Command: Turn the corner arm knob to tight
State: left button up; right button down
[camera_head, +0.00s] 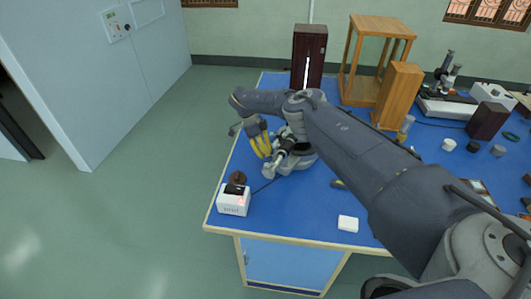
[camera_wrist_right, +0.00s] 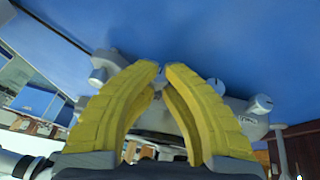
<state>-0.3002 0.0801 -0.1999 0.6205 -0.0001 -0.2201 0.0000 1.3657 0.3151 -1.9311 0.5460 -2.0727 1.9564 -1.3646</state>
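The spectrometer (camera_head: 290,160), a grey metal instrument, stands on the blue bench top near its left edge. My right gripper (camera_head: 264,146), with yellow fingers, is at the left side of the spectrometer. In the right wrist view its fingertips (camera_wrist_right: 161,71) lean close together with a narrow gap, over the grey instrument body. A small grey part shows between the fingers, but whether they grip it is not clear. A silver knob (camera_wrist_right: 262,104) sits to the right of the fingers and another (camera_wrist_right: 97,77) to the left. Which is the corner arm knob cannot be told. My left gripper is out of view.
A white lamp power box (camera_head: 234,200) stands at the front left corner of the bench (camera_head: 290,215). A white block (camera_head: 348,223) lies near the front edge. A dark wooden cabinet (camera_head: 308,50) and a wooden frame case (camera_head: 377,50) stand behind.

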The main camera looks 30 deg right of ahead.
jog(key=shift+s+f, duration=0.1)
jog(key=shift+f, duration=0.1)
dwell(0.3)
jog(key=c, duration=1.6)
grip_release()
jog(key=o, duration=0.3)
jog(key=shift+o, duration=0.2)
jog(key=shift+r, duration=0.1)
jog(key=v, duration=0.7)
jog(key=shift+r, duration=0.2)
jog(key=shift+a, duration=0.15)
